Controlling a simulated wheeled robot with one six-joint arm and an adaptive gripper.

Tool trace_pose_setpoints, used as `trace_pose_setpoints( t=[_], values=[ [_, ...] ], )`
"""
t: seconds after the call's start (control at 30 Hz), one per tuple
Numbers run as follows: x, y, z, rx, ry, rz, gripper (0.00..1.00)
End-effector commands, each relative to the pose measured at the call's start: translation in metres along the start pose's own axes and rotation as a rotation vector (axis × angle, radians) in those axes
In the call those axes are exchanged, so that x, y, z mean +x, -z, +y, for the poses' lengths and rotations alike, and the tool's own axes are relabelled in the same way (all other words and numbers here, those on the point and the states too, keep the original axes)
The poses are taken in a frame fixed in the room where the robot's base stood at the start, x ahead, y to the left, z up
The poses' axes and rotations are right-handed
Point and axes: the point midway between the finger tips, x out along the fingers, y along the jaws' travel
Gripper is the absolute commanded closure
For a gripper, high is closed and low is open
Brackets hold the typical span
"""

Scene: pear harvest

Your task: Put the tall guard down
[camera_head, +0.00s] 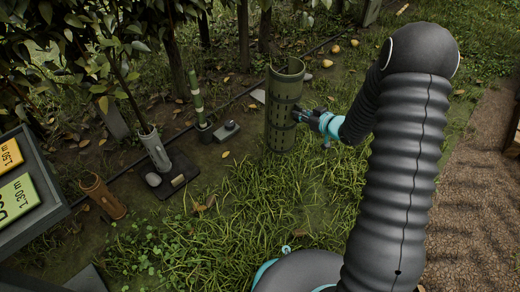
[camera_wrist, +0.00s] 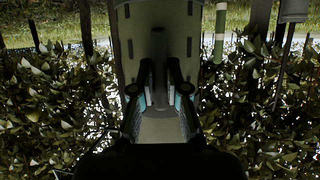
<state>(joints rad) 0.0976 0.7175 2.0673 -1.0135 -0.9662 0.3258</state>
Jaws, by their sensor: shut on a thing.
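The tall guard (camera_head: 283,108) is an olive-green, slotted, open-sided tube. It stands upright in the head view, its lower end among the grass; I cannot tell whether it touches the ground. My gripper (camera_head: 303,117) reaches it from the right and is shut on its wall at about mid-height. In the wrist view the guard (camera_wrist: 158,25) fills the upper middle, with the dark fingers of my gripper (camera_wrist: 160,78) against it.
A short brown tube (camera_head: 102,196), a green-and-white striped post (camera_head: 197,95) and a small grey block (camera_head: 226,130) stand nearby. Sign boards (camera_head: 18,197) are at far left. Open grass lies in front.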

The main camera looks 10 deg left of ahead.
Motion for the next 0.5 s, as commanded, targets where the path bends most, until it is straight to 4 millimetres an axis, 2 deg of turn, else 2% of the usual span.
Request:
trace_pose_setpoints(
  t=[0.3, 0.37, 0.5],
  values=[
    [0.004, -0.004, -0.006, -0.056, 0.136, 0.002, 1.00],
    [0.012, -0.006, -0.007, -0.058, 0.141, 0.002, 1.00],
    [0.041, -0.011, -0.010, -0.058, 0.143, 0.002, 1.00]
  ],
)
